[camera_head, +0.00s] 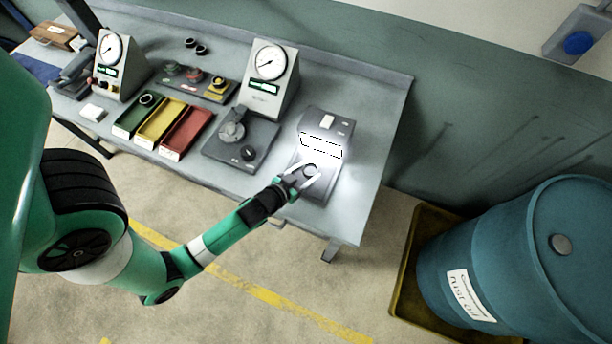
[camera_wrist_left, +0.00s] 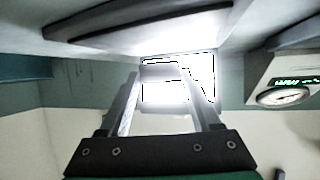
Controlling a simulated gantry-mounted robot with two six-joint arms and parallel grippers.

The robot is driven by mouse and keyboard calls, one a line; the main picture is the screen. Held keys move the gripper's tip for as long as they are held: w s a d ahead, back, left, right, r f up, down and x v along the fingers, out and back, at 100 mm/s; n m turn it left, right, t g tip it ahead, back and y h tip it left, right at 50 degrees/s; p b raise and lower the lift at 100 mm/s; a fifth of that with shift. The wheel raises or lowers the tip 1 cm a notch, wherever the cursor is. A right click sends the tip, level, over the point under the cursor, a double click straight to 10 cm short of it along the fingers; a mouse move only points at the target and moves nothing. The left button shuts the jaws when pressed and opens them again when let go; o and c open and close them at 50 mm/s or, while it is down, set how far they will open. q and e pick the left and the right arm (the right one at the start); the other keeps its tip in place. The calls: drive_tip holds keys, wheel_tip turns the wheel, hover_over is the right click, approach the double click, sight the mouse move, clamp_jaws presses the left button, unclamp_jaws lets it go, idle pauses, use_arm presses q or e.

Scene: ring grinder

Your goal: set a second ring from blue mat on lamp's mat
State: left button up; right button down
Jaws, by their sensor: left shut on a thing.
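The lamp (camera_head: 326,125) is a grey unit with a brightly glowing window, standing at the right end of the bench. Its grey mat (camera_head: 325,189) lies in front of it, washed out by the light. My left gripper (camera_head: 309,172) is over this mat, shut on a small dark ring (camera_head: 311,169). Whether the ring touches the mat, I cannot tell. In the left wrist view the fingers (camera_wrist_left: 162,95) point at the glare, and the ring between them is not clear. My right gripper is not in view.
A gauge stand (camera_head: 270,75) and a round-topped grey device (camera_head: 232,130) stand left of the lamp. Green, yellow and red trays (camera_head: 183,135) are further left. Two dark rings (camera_head: 195,46) lie at the back. A blue drum (camera_head: 520,260) stands right of the bench.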

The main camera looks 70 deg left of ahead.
use_arm(q)
drive_tip(key=shift+f, duration=1)
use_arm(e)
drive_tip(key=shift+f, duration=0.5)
use_arm(q)
drive_tip(key=shift+f, duration=0.1)
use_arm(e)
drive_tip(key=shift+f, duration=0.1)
use_arm(q)
drive_tip(key=o, duration=1.5)
drive_tip(key=shift+s, duration=0.1)
drive_tip(key=shift+c, duration=0.2)
drive_tip(key=shift+s, duration=0.1)
drive_tip(key=b+v, duration=0.1)
drive_tip(key=v, duration=0.9)
drive_tip(key=shift+s+d+b, duration=0.25)
drive_tip(key=shift+b, duration=0.05)
drive_tip(key=shift+s+d+r, duration=0.2)
drive_tip(key=shift+s+r, duration=0.25)
drive_tip(key=shift+r, duration=0.05)
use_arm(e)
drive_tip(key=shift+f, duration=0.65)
use_arm(q)
drive_tip(key=shift+w, duration=0.1)
